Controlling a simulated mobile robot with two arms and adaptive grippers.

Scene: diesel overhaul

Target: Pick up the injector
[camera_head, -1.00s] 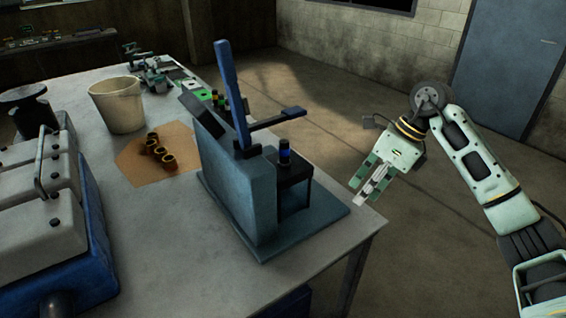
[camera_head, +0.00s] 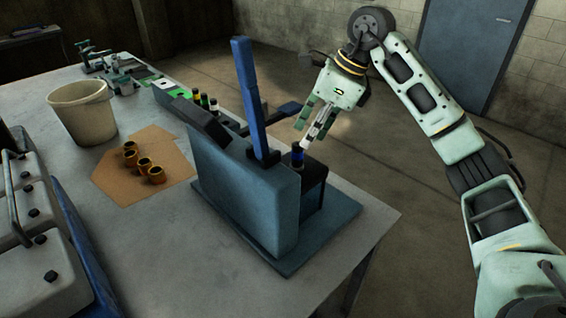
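A small dark cylinder with a blue band, which looks like the injector (camera_head: 298,156), stands upright on a black block on the right side of the blue-grey lever stand (camera_head: 240,190). My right gripper (camera_head: 314,132) points down just above it and slightly to the right, close to its top. The fingers look apart, and I see no clear gap or contact between them and the cylinder. The cylinder's lower part is hidden in the black block. My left gripper is not in view.
The stand's tall blue lever (camera_head: 250,95) rises left of my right gripper. Several bronze rings (camera_head: 144,165) lie on brown cardboard (camera_head: 112,182) beside a cream bucket (camera_head: 82,112). Small coloured bottles (camera_head: 205,101) stand behind the stand. The table (camera_head: 190,270) is bare in front.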

